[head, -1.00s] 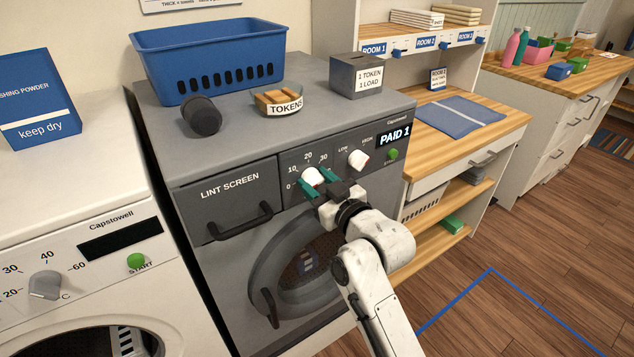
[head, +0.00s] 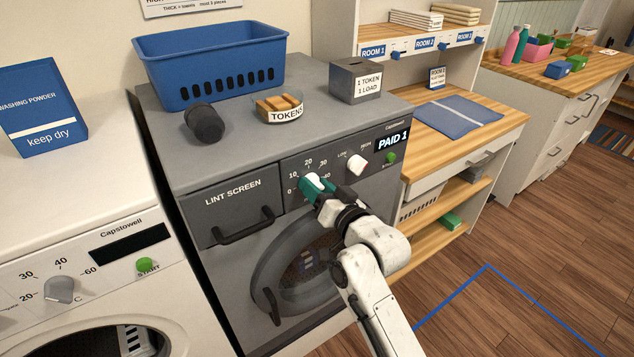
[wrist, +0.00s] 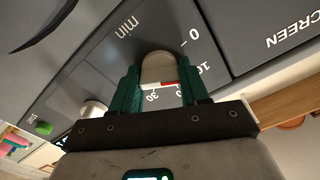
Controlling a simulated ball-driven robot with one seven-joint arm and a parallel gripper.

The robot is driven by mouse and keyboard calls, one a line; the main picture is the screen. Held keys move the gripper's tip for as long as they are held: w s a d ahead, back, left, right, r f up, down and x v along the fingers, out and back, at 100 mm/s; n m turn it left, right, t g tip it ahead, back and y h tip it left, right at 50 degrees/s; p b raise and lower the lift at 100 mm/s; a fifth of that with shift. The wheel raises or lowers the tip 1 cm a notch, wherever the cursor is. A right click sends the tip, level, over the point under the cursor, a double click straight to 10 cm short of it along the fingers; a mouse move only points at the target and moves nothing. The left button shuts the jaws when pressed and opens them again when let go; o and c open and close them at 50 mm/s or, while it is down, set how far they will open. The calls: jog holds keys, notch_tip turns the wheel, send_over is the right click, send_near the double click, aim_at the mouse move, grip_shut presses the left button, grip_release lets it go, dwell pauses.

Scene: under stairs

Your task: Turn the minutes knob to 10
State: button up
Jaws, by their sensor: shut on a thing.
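The white minutes knob (head: 315,181) is on the grey dryer's front panel, inside a printed dial with 0, 10, 20, 30 and 40. My gripper (head: 318,186) has its green fingers closed around it. In the wrist view the knob's rounded end (wrist: 158,68) sits between the two fingers of my gripper (wrist: 160,82), with "min" printed beside it. A red mark shows at the knob's near edge there. Which number the knob points to is hard to tell, as the fingers cover part of the dial.
A second white knob (head: 357,164), a green start button (head: 391,158) and a "PAID 1" display (head: 392,139) are to the right. The lint screen handle (head: 243,226) sticks out at left. A blue basket (head: 213,62) and token dish (head: 278,107) stand on top.

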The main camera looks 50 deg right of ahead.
jog(key=shift+m+p, duration=0.6)
jog(key=shift+m, duration=0.5)
jog(key=o, duration=1.1)
jog(key=shift+c, duration=0.2)
jog(key=b+v, duration=0.2)
jog(key=v, duration=0.8)
jog(key=shift+s, duration=0.4)
jog(key=shift+a, duration=0.1)
